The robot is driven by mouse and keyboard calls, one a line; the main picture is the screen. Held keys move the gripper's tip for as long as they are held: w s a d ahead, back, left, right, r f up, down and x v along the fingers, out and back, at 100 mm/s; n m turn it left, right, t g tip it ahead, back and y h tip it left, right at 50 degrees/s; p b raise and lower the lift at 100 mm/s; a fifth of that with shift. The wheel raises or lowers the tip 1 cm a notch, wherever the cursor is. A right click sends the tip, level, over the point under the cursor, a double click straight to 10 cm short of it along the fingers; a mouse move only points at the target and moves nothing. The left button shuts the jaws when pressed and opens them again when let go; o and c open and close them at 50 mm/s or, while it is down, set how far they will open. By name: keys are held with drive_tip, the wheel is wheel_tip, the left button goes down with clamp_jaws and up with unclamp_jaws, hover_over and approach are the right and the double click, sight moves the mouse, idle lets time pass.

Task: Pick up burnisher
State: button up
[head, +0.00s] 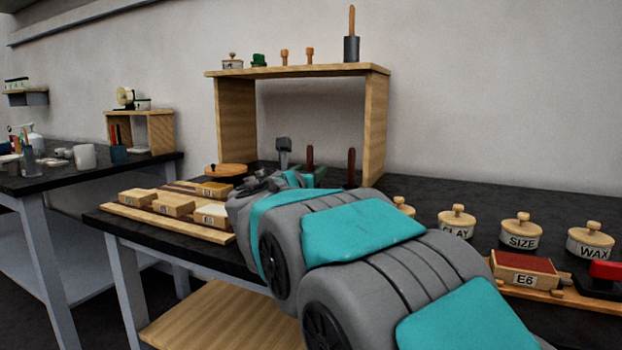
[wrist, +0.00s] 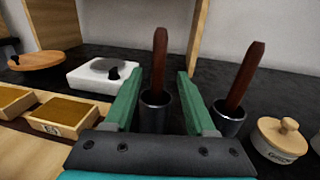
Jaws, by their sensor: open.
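Two dark brown upright handles stand in separate grey metal cups on the black bench; either may be the burnisher, and I cannot tell which by name. In the wrist view the left handle (wrist: 159,62) rises from its cup (wrist: 155,112), and the right handle (wrist: 246,76) leans right in its cup (wrist: 229,118). My gripper (wrist: 160,76) is open and empty, its green fingers on either side of the left handle, with gaps visible. In the head view the handles (head: 310,156) (head: 351,166) show beyond my arm, which hides their cups.
A wooden shelf (head: 300,70) stands behind, its right post near the handles. A white device (wrist: 100,76) and a round wooden board (wrist: 40,61) lie left. Labelled blocks (head: 172,206) sit on a wooden tray. Lidded pots (head: 457,219) stand right.

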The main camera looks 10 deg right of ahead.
drive_tip(key=x, duration=0.5)
drive_tip(key=shift+w+a+f+p, duration=0.1)
drive_tip(key=shift+w+a+p, duration=0.05)
drive_tip(key=shift+p, duration=0.15)
clamp_jaws()
idle(0.4)
